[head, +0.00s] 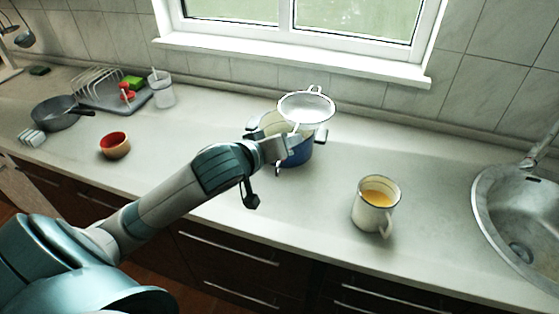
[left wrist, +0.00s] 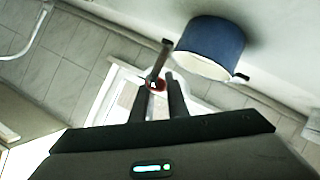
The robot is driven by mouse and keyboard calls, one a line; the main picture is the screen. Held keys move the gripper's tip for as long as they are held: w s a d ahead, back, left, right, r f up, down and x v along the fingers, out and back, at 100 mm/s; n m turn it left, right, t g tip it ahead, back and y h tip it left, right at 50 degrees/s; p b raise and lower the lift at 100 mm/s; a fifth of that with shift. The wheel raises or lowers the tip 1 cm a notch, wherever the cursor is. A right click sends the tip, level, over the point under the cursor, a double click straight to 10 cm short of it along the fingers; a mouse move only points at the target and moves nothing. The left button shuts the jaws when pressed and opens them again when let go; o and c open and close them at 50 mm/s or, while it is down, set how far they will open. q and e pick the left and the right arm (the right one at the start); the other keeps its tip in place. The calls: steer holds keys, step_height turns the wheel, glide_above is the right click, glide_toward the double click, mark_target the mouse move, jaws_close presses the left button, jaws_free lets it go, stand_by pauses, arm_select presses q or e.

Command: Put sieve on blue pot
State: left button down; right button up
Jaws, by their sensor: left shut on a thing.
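The blue pot (head: 300,154) stands on the counter below the window, with a pale inside and dark side handles. It also shows in the left wrist view (left wrist: 212,47). The sieve (head: 307,107), a round mesh with a pale rim, is over the back right of the pot's mouth in the head view. Whether it touches the pot's rim I cannot tell. My left gripper (head: 292,143) is at the front of the pot, shut on the sieve's handle. In the left wrist view its fingers (left wrist: 160,98) are close together around the handle. My right gripper is out of view.
A mug with yellow-orange liquid (head: 377,205) stands right of the pot, before the sink (head: 520,225). A red-lined bowl (head: 115,146), a dark pan (head: 58,114), a dish rack (head: 100,88) and a clear cup (head: 161,90) are at left. The counter between pot and mug is clear.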

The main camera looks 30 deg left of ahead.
mark_target(300, 126)
arm_select(q)
steer(key=a+f, duration=0.1)
steer(key=w+a, duration=0.1)
steer(key=w+a+f, duration=0.1)
steer(key=a, duration=0.1)
steer(key=shift+w+f+p, duration=0.1)
steer(key=shift+f+p, duration=0.2)
